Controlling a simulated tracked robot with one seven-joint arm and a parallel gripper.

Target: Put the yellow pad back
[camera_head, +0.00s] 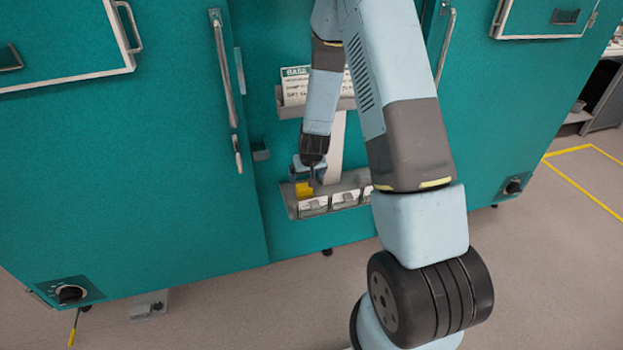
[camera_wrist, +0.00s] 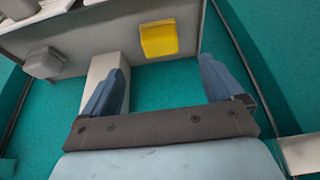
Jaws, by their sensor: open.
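The yellow pad (camera_head: 303,189) is at the left end of a grey rack (camera_head: 292,208) on the teal chamber front. In the wrist view the yellow pad (camera_wrist: 159,39) lies against a grey panel (camera_wrist: 105,38), just beyond my fingertips. My gripper (camera_head: 312,178) is at the pad in the head view and partly covers it. In the wrist view my gripper (camera_wrist: 162,70) has its two blue fingers spread wide, with nothing between them. I cannot tell whether a finger touches the pad.
White-fronted compartments (camera_head: 345,198) fill the rack right of the pad. A sign holder (camera_head: 293,88) is above, and a pale upright post (camera_head: 336,148) stands close to my gripper. Door handles (camera_head: 225,75) stick out at left. The floor in front is clear.

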